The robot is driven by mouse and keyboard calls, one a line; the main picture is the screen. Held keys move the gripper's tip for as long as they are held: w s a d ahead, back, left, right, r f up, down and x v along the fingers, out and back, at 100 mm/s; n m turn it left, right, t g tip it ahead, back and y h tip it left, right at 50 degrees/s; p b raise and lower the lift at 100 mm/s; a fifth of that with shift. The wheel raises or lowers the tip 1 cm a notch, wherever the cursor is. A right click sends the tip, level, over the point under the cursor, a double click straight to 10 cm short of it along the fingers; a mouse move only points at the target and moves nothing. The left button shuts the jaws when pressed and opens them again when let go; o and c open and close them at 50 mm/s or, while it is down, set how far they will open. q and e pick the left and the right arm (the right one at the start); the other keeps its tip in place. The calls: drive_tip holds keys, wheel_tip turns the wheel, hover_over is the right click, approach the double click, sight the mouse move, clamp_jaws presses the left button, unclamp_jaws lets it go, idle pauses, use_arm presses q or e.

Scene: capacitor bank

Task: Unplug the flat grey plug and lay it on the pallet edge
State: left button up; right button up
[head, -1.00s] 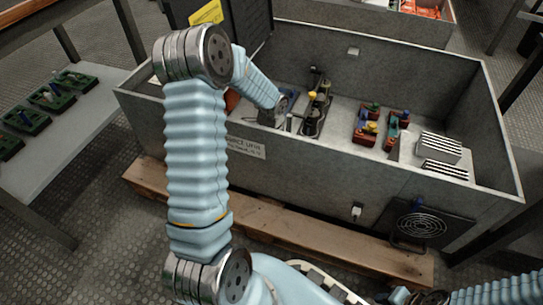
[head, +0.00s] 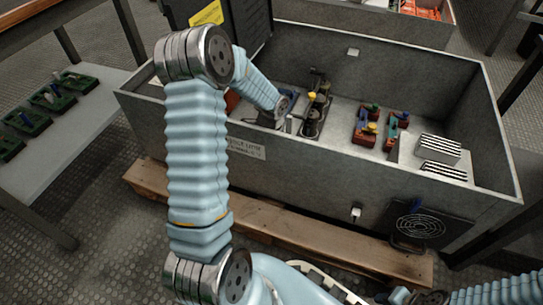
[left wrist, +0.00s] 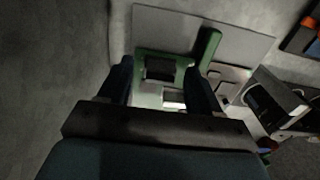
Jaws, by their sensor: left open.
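My left gripper (left wrist: 160,88) is open in the left wrist view, with its two dark blue fingers on either side of a green frame with a dark middle and pale parts below it. I cannot tell whether the fingers touch anything. In the head view the left hand is inside the grey tank at its near wall, partly hidden by my arm. A small pale grey plug-like piece (head: 356,213) sits on the tank's outer front wall. I cannot tell which piece is the flat grey plug. The wooden pallet (head: 290,231) shows its long edge below the tank. My right gripper is not visible.
The grey tank's walls (head: 330,172) surround several coloured blocks and a striped white block (head: 440,150). A fan grille (head: 420,227) is on its front right. A side table (head: 45,180) at left holds green trays. A grey plate (left wrist: 235,38) lies beyond my fingers.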

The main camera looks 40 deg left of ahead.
use_arm(q)
clamp_jaws()
idle(0.3)
drive_tip(key=shift+r, duration=0.1)
drive_tip(key=shift+r+p, duration=2.45)
drive_tip(key=shift+r, duration=0.5)
